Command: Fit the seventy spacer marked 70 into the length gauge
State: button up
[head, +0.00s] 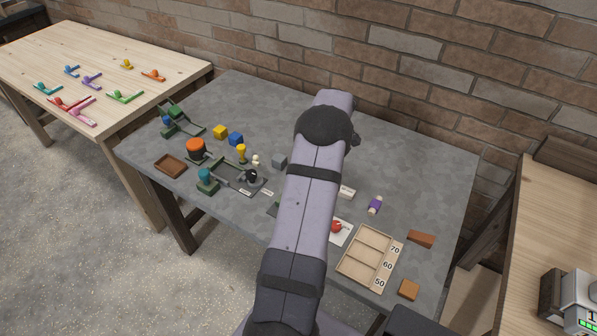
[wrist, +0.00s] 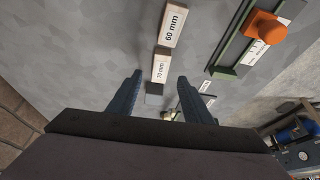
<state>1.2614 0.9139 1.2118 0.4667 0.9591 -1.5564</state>
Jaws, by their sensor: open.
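The spacer marked 70 mm (wrist: 160,68), a pale block with a white label, lies on the grey table in the wrist view. The spacer marked 60 mm (wrist: 172,24) lies just beyond it. My gripper (wrist: 159,77) is open, with its two dark fingers on either side of the 70 spacer in the picture; no contact shows and their height over it is unclear. What looks like the length gauge (wrist: 232,52), a green channel with a scale and an orange knob, lies to the right. In the head view my arm hides the gripper and the 70 spacer.
A wooden tray (head: 388,263) marked 70, 60 and 50 stands near the table's front right. A purple cylinder (head: 375,205) and brown blocks lie nearby. Several tools and coloured blocks fill the left side.

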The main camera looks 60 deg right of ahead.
jog(key=shift+p+x, duration=1.4)
jog(key=shift+x, duration=1.2)
jog(key=shift+c, duration=0.6)
jog(key=c, duration=1)
